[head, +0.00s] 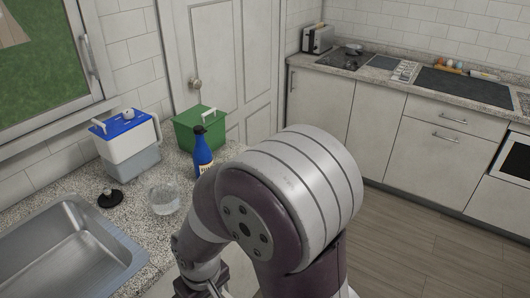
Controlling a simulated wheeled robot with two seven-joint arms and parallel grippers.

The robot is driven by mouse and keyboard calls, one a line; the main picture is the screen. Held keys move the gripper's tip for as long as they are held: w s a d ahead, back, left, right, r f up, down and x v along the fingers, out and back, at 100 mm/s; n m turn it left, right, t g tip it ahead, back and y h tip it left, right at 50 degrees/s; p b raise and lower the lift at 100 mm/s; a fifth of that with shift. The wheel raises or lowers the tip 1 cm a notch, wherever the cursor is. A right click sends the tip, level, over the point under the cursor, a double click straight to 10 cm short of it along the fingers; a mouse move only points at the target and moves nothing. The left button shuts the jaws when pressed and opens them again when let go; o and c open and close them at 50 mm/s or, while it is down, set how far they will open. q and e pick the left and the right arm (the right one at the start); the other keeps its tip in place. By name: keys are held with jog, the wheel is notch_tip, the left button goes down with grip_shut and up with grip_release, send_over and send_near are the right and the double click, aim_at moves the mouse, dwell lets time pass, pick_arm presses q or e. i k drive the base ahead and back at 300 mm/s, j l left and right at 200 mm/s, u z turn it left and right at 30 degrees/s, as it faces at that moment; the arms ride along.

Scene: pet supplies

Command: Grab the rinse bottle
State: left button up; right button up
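The rinse bottle, as I take it, is the blue bottle (203,158) with a black cap and a pale label. It stands upright on the speckled counter (150,190), beside the green box. My large grey and purple arm is in front of its right side and covers part of the counter there. Neither gripper's fingertips can be made out; the arm runs down out of the bottom of the picture.
A green box with a handle (190,137) stands behind the bottle. A white and blue container (128,150), a clear glass bowl (164,199) and a black round item (110,199) are to the left. A steel sink (70,250) is at the front left.

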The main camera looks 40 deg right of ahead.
aim_at(201, 155)
jog(key=l+z, duration=0.15)
jog(key=z, duration=1.8)
jog(key=i+l+z, duration=0.25)
jog(key=i+l, duration=0.35)
jog(key=i+l+z, duration=0.3)
jog(key=i+l, duration=0.2)
jog(key=i+j+u, duration=0.1)
jog(key=i+u, duration=0.15)
jog(key=u, duration=0.25)
jog(key=i+u, duration=0.25)
jog(key=u, duration=0.2)
jog(key=i+l+u, duration=0.15)
jog(key=u, duration=0.35)
jog(key=i+l+u, duration=0.25)
jog(key=u, duration=0.2)
jog(key=i+l+u, duration=0.1)
jog(key=i+u, duration=0.15)
jog(key=i+l+u, duration=0.1)
jog(key=i+u, duration=0.15)
